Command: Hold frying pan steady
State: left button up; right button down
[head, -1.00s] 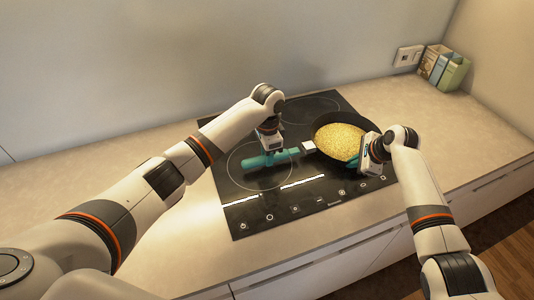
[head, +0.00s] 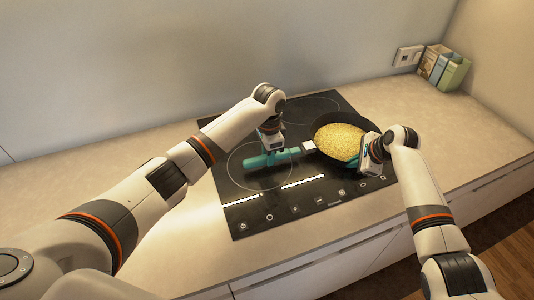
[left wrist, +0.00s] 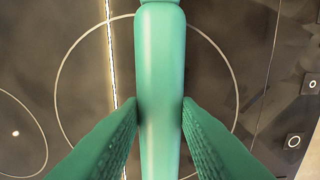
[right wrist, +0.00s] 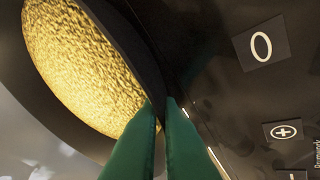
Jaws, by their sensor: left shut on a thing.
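The black frying pan (head: 362,127) sits on the right part of the dark cooktop, filled with yellow grainy food (head: 340,138). Its teal handle (head: 283,156) points left; it also shows upright in the left wrist view (left wrist: 160,60). My left gripper (head: 268,148) is shut on the handle, with one finger on each side of it (left wrist: 160,112). My right gripper (head: 355,162) is at the pan's near right edge. In the right wrist view its fingers (right wrist: 160,105) are close together, one on each side of the pan wall (right wrist: 128,45), pinching it.
The cooktop (head: 245,190) has a control strip along its front edge. Small boxes or books (head: 443,70) stand at the back right near a wall socket (head: 408,56). The counter (head: 440,120) is clear around the cooktop.

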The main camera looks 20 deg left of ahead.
pick_arm(q)
jog(key=shift+w+d, duration=1)
jog(key=shift+d, duration=0.15)
jog(key=shift+w+d, duration=0.45)
jog(key=shift+d, duration=0.15)
dwell(0.3)
jog(key=o, duration=1.1)
notch_tip(320, 180, up, 12)
jog(key=shift+r, duration=0.1)
